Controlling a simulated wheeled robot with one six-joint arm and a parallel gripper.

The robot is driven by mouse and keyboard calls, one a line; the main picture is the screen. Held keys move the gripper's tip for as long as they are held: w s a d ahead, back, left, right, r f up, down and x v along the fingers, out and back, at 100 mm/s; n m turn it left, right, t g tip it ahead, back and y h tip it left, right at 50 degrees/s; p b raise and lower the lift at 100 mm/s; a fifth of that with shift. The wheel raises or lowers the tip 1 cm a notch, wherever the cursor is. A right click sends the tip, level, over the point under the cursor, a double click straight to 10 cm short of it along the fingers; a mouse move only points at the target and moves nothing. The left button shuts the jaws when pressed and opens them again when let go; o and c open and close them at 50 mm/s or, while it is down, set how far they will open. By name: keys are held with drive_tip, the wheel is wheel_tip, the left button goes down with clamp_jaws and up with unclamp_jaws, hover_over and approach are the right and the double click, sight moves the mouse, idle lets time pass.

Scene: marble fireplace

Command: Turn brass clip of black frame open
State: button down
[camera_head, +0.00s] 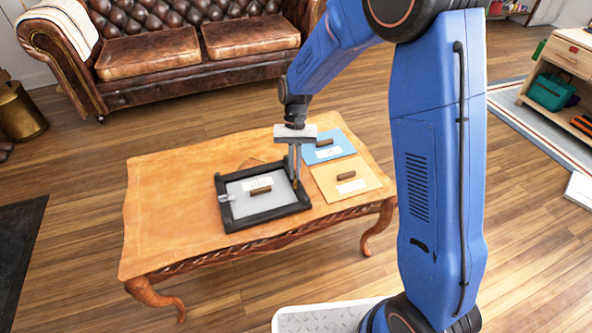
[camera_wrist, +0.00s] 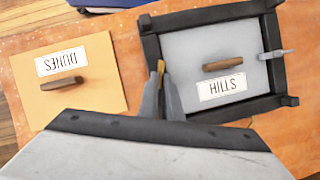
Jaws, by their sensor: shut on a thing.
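The black frame (camera_head: 236,224) lies flat on the wooden table, and also shows in the wrist view (camera_wrist: 152,45). A grey panel (camera_wrist: 187,52) labelled HILLS, with a brown wooden handle (camera_wrist: 223,65), lies inside it. The brass clip (camera_wrist: 160,67) is on the frame's side nearest the orange board and appears roughly in line with that side. My gripper (camera_wrist: 161,80) points down there, its fingers shut on the clip and partly hiding it. In the head view my gripper (camera_head: 296,178) is at the frame's right side. A silver-grey clip (camera_wrist: 275,54) sits across the opposite side.
An orange board (camera_head: 329,187) labelled DUNES and a blue board (camera_head: 335,143), each with a wooden handle, lie right of the frame. The table's left part (camera_head: 160,210) is clear. A leather sofa (camera_head: 150,50) stands behind.

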drive_tip(key=shift+a+n+h, duration=0.2)
drive_tip(key=shift+n+h, duration=0.6)
drive_tip(key=shift+n, duration=1.2)
drive_tip(key=c, duration=1.9)
unclamp_jaws()
drive_tip(key=shift+c, duration=0.2)
drive_tip(key=shift+r, duration=0.1)
drive_tip(key=v, duration=1.7)
drive_tip(key=shift+r, duration=0.15)
drive_tip(key=shift+s, duration=0.1)
